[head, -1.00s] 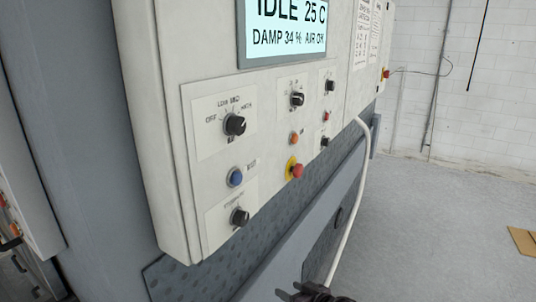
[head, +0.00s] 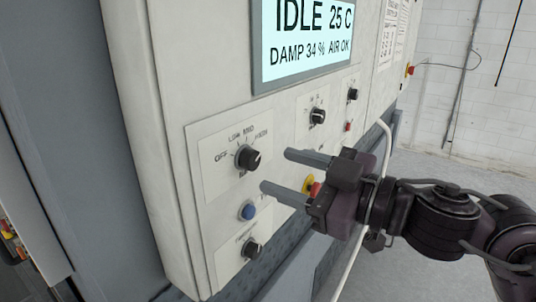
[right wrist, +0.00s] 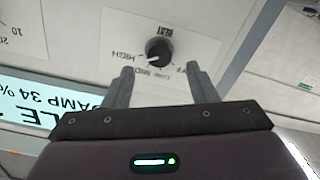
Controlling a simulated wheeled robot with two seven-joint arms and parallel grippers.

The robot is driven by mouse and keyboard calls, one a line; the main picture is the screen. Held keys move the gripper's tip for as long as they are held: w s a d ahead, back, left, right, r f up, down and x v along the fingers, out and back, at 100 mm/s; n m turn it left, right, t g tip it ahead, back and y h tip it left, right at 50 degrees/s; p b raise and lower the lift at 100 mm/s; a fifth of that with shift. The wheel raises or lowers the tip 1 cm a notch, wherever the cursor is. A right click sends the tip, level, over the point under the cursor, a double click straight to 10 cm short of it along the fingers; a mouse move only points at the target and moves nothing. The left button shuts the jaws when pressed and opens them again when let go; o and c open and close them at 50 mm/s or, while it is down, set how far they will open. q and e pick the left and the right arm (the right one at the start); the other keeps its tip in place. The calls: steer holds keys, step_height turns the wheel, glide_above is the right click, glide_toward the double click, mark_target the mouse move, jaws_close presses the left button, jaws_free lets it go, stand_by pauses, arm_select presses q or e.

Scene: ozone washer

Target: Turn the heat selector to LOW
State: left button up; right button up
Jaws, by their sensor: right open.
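The knob also shows upside down in the right wrist view (right wrist: 158,51). Its white mark there points toward the HIGH and MED side; the exact setting is hard to tell. My right gripper (head: 276,170) is open and empty, its two fingers pointing at the panel just right of the knob. In the wrist view its fingertips (right wrist: 160,70) lie on either side below the knob, apart from it. My left gripper is out of view.
Below the selector are a blue button (head: 248,211) and another black knob (head: 251,249). A red emergency button (head: 313,188) sits behind my right fingers. More knobs (head: 317,116) are to the right, under a display (head: 308,40) reading IDLE 25 C.

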mark_target(255, 162)
steer(key=p+x, duration=0.1)
steer(key=x, duration=0.3)
steer(key=shift+r, duration=0.1)
steer(key=shift+w+a, duration=0.25)
steer(key=shift+a, duration=0.05)
steer(key=shift+c, duration=0.3)
steer(key=c, duration=0.9)
